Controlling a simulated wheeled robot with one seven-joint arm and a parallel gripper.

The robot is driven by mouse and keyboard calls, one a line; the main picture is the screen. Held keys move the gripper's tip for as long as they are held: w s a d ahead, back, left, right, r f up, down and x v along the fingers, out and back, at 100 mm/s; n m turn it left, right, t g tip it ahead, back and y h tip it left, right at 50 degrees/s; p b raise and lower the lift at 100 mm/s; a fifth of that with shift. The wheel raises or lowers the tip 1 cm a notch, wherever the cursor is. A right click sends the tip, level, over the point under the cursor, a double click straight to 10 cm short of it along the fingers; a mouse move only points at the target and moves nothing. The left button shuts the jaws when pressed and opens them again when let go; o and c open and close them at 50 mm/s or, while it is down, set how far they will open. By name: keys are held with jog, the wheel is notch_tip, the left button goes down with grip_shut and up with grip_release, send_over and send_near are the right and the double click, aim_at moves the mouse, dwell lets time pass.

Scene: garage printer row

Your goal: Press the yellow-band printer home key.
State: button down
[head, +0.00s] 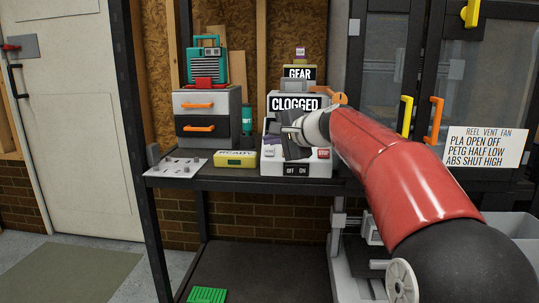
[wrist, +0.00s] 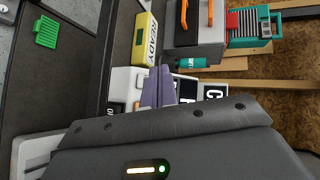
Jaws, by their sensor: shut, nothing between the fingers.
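A white machine (head: 292,169) with a CLOGGED sign (head: 295,103) stands on the dark shelf. A pale key (head: 269,151) shows on its left front and a red key (head: 323,154) on its right; their lettering is too small to read surely. An ON OFF panel is below. My gripper (head: 273,130) is in front of this machine and hides its middle. In the wrist view its purple fingers (wrist: 158,87) are shut and empty, with the white machine behind them. I cannot tell whether they touch it. No yellow band is clearly seen on the machine.
A yellow READY block (head: 235,159) and a pale numbered plate (head: 177,164) lie left of the machine. Behind are a drawer unit (head: 220,107), a teal radio-like box (head: 204,62) and a teal can (head: 247,119). Dark cabinets with handles stand right. A green grid (head: 207,295) lies below.

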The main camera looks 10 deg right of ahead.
aim_at(270, 152)
jog(key=shift+w+d+f, duration=0.2)
jog(key=shift+w+f, duration=0.35)
jog(key=shift+w+d+f, duration=0.15)
jog(key=shift+w+f, duration=0.4)
jog(key=shift+b, duration=0.3)
dwell(1.0)
jog(key=shift+w+d+f, duration=0.1)
jog(key=shift+w+f, duration=0.2)
